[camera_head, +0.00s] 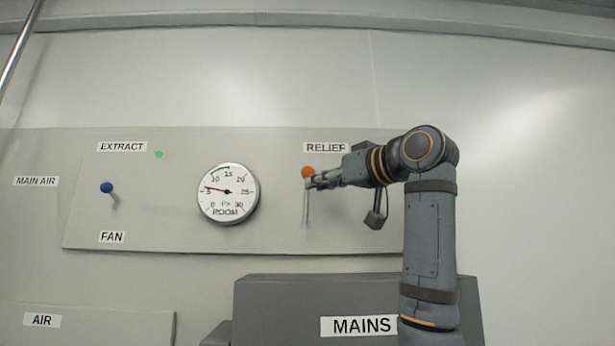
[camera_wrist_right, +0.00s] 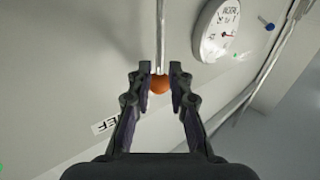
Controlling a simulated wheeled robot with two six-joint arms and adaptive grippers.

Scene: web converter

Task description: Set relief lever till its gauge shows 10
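The relief lever has an orange knob (camera_head: 307,172) on a thin pale rod that hangs down below it, under the RELIEF label. The round white ROOM gauge (camera_head: 229,193) is to its left; its needle points left, at about 5. My right gripper (camera_head: 312,183) is at the knob, coming from the right. The gauge also shows in that view (camera_wrist_right: 216,30). My left gripper is out of view.
A blue-knobbed lever (camera_head: 106,188) stands out from the panel at the left, between the EXTRACT and FAN labels. A small green dot (camera_head: 159,155) is near it. A grey MAINS box (camera_head: 290,295) juts out below. The panel between gauge and relief lever is clear.

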